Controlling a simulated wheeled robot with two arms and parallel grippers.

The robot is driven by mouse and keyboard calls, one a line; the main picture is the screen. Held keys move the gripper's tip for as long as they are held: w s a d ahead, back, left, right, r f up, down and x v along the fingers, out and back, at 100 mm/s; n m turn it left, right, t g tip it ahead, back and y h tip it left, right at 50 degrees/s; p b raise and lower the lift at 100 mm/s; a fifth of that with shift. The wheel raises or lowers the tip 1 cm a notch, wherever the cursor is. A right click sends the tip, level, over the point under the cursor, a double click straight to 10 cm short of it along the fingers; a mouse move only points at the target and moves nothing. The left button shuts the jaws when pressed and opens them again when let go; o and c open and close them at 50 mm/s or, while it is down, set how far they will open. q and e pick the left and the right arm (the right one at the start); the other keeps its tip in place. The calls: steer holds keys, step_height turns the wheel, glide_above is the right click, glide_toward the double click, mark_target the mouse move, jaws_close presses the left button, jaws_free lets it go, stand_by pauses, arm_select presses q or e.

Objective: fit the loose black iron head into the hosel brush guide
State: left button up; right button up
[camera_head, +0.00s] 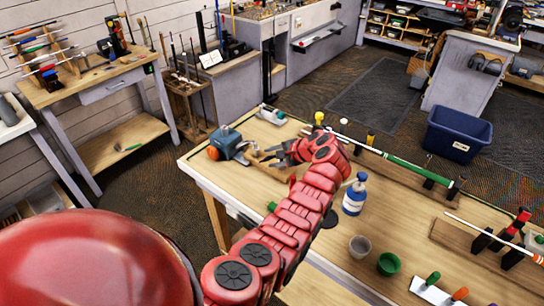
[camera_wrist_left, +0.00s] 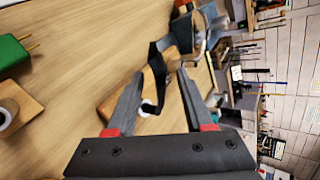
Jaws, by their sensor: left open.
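My left gripper (camera_head: 268,156) is over the far left part of the workbench, close to a blue machine with an orange knob (camera_head: 225,143). In the left wrist view my left gripper (camera_wrist_left: 160,76) is open, its two fingers apart. A dark, bent piece (camera_wrist_left: 155,62), which looks like the black iron head, shows beyond and between the fingers, by a light wooden block (camera_wrist_left: 112,107). A small white ring (camera_wrist_left: 147,108) is at its near end. I cannot tell which part is the hosel brush guide, or whether the black piece is in it. My right gripper is not in view.
The workbench (camera_head: 312,213) has a blue and white bottle (camera_head: 354,196), a grey cup (camera_head: 360,246) and a green cup (camera_head: 388,263) right of my arm. A club with a green grip (camera_head: 408,164) lies along the far side. A blue bin (camera_head: 457,134) stands on the floor beyond.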

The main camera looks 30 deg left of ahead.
arm_select(q)
steer(key=shift+p+x, duration=0.4)
steer(key=shift+x, duration=1.5)
jaws_close()
